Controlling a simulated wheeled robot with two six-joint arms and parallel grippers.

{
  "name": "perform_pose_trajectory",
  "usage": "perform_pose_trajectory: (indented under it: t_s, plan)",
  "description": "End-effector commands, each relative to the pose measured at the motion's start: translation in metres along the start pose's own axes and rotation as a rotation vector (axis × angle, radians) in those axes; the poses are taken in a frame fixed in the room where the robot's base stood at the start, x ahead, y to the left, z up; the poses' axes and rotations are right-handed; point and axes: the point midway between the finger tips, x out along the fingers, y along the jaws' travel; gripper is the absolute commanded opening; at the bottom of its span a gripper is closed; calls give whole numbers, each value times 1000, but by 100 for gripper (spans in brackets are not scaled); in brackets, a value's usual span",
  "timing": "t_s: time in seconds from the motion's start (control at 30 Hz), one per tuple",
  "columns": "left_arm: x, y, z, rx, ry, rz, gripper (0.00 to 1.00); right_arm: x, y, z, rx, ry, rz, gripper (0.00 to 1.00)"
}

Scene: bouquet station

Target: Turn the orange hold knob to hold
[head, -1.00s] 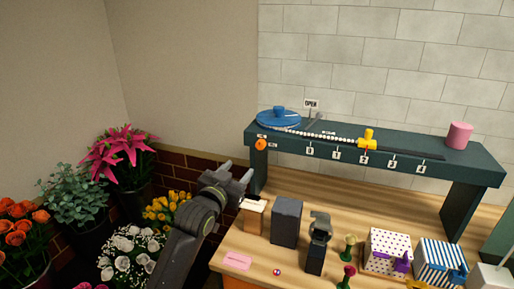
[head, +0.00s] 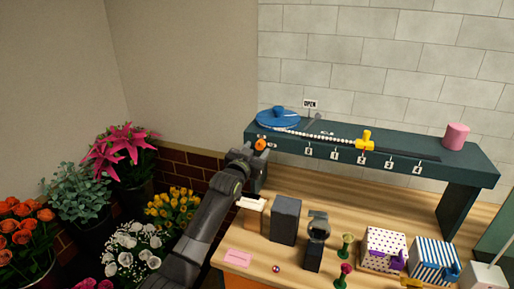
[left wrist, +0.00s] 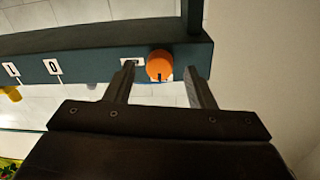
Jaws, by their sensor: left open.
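The orange hold knob (head: 260,143) is on the front face of the dark green shelf (head: 400,160), at its left end. In the left wrist view the knob (left wrist: 159,65) is round, with a small dark and white mark at its lower edge. My left gripper (head: 250,149) is open at the knob. In the left wrist view its two fingers (left wrist: 162,80) stand on either side of the knob, with a gap on each side. A small white label (left wrist: 133,62) is beside the knob, partly behind one finger. My right gripper is not in view.
A blue disc (head: 279,118) and an OPEN sign (head: 310,104) are on top of the shelf, with a yellow piece (head: 365,139) and a pink cylinder (head: 456,136) farther right. Below, grey and dark boxes (head: 285,220) stand on the wooden table (head: 330,203). Flower buckets are at left.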

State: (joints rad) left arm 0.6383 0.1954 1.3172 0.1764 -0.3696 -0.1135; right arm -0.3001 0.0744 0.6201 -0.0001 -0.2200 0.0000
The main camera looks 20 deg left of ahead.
Motion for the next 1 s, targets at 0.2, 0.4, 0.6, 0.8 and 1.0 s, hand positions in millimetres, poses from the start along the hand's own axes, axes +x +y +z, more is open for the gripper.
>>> perform_pose_trajectory:
  t_s: [0.2,0.4,0.6,0.8,1.0]
  plan:
    - [12,0,-1,1,1,0,50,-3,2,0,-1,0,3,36]
    - [14,0,0,1,1,0,50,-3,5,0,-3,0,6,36]
    - [13,0,0,1,1,0,43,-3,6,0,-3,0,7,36]
    - [13,0,0,1,1,0,17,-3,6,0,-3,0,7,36]
    - [13,0,0,3,0,0,5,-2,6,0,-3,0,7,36]
